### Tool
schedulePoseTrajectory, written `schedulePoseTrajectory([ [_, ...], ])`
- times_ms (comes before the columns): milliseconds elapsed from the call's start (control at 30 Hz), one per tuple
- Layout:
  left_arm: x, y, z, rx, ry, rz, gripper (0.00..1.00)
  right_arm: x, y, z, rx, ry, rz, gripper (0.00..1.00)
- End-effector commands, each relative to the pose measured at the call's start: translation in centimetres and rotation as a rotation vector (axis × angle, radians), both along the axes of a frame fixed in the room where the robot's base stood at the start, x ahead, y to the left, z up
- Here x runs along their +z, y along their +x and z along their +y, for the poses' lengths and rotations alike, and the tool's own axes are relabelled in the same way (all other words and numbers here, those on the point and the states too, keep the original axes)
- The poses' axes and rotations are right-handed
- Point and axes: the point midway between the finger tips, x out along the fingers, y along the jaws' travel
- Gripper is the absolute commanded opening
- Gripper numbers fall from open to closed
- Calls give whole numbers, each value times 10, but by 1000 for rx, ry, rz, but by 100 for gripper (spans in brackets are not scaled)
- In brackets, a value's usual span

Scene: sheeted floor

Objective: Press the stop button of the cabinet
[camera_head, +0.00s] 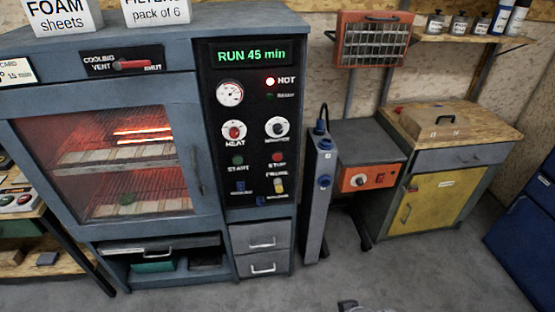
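The cabinet (150,38) is a large blue-grey oven-like unit on the left, with a glowing window. Its black control panel (245,140) faces me. The red stop button (278,157) sits on the right side of this panel, above the word STOP, with nothing in front of it. The green start button (238,160) is to its left. The display (248,55) reads RUN 45 min, and a red lamp beside HOT is lit. A small grey and dark piece, perhaps of my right gripper (362,306), shows at the bottom edge, well below the panel. My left gripper is not in view.
A tall grey unit (318,195) stands just right of the cabinet. Beyond it are a bench with an orange control box (368,178) and a yellow-doored cupboard (432,205). The floor (415,270) in front is clear.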

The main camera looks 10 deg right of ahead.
Motion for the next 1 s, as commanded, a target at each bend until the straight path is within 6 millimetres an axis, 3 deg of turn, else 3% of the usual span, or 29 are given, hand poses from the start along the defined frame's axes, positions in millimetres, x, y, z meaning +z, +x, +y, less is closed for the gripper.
schedulePoseTrajectory([
  [33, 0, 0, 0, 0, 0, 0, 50, 0, 0, 0, 0, 0, 0, 32],
  [200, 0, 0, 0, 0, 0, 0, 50, 0, 0, 0, 0, 0, 0, 1],
  [233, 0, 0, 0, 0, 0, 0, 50, 0, 0, 0, 0, 0, 0, 0],
  [1000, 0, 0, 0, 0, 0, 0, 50, 0, 0, 0, 0, 0, 0, 0],
])
